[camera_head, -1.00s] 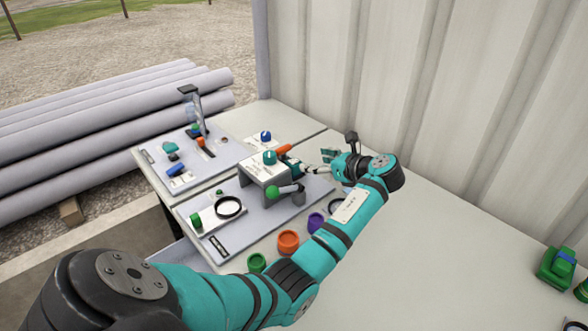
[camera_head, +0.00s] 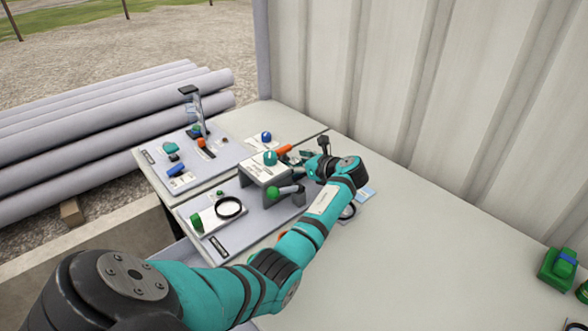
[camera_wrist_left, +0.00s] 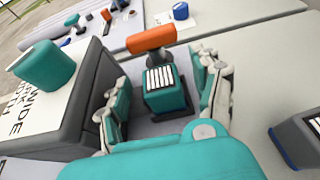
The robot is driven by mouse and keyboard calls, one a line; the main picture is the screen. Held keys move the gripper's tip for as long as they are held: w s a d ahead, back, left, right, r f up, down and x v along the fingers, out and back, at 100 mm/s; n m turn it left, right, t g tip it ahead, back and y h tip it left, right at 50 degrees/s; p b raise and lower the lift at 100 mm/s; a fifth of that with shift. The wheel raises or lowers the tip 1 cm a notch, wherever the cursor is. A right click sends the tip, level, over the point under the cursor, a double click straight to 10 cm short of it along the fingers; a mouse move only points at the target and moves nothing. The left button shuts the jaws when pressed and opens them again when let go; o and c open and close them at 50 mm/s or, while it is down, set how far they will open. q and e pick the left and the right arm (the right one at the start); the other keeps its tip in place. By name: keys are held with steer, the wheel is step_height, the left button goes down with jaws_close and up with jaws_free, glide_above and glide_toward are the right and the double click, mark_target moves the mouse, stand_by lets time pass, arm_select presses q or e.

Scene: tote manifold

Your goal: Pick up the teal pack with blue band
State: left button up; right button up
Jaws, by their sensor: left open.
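A green pack with a blue band (camera_head: 557,268) stands on the pale table at the far right of the head view, well away from my left arm. My left gripper (camera_head: 312,166) is over the manifold board, mostly hidden behind its wrist. In the left wrist view my left gripper (camera_wrist_left: 162,82) is open. Its fingers stand on either side of a teal block with white stripes (camera_wrist_left: 164,90), which sits on a dark base under an orange handle (camera_wrist_left: 150,38). I see no blue band on this block. I cannot tell whether the fingers touch it. My right gripper is not in view.
A grey box (camera_head: 262,172) with a teal knob (camera_head: 270,158) stands left of the gripper. A lever with a green ball (camera_head: 272,193) is close by. A dark grey block (camera_wrist_left: 300,138) with a blue edge lies right in the wrist view. The table's right half is mostly clear.

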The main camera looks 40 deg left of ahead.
arm_select(q)
steer(key=c, duration=1.3)
